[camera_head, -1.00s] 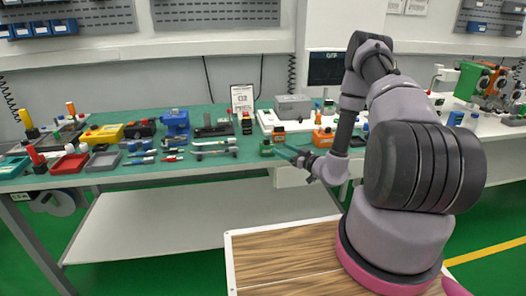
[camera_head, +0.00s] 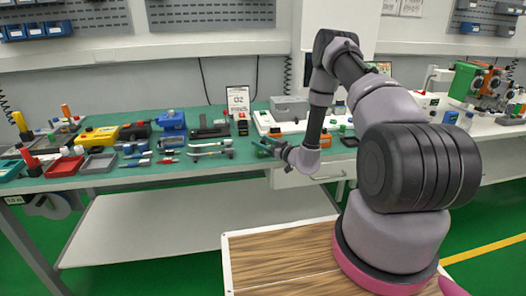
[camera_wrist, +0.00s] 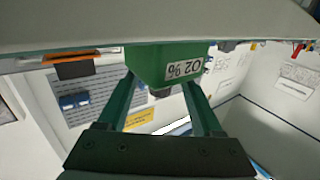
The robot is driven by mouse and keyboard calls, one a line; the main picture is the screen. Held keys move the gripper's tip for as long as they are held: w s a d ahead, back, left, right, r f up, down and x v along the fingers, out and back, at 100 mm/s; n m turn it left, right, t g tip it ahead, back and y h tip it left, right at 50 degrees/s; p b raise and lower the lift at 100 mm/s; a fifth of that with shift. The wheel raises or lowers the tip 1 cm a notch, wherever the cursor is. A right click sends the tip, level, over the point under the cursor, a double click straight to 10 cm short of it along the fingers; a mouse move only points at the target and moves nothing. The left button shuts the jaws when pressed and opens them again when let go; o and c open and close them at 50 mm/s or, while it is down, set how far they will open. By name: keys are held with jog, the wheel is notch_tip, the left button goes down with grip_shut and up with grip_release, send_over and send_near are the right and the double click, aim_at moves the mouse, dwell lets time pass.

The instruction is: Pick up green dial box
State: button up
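The green dial box (camera_wrist: 150,62) is at the top middle of the wrist view, with a white "O2 %" label that reads upside down. My gripper (camera_wrist: 158,80) has two green fingers, spread at the base and leading up to the box. Their tips are partly hidden by the box, so I cannot tell whether they press on it. In the head view my gripper (camera_head: 265,146) is low over the front edge of the bench, and the box cannot be made out separately from the fingers there.
The green-topped bench (camera_head: 215,172) carries tools and trays to the left. A red tray (camera_head: 62,168) is at far left. A sign stand (camera_head: 238,98) and a grey box (camera_head: 289,107) stand behind my gripper. A white bench with equipment is at right.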

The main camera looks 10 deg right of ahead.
grip_shut()
dwell(1.3)
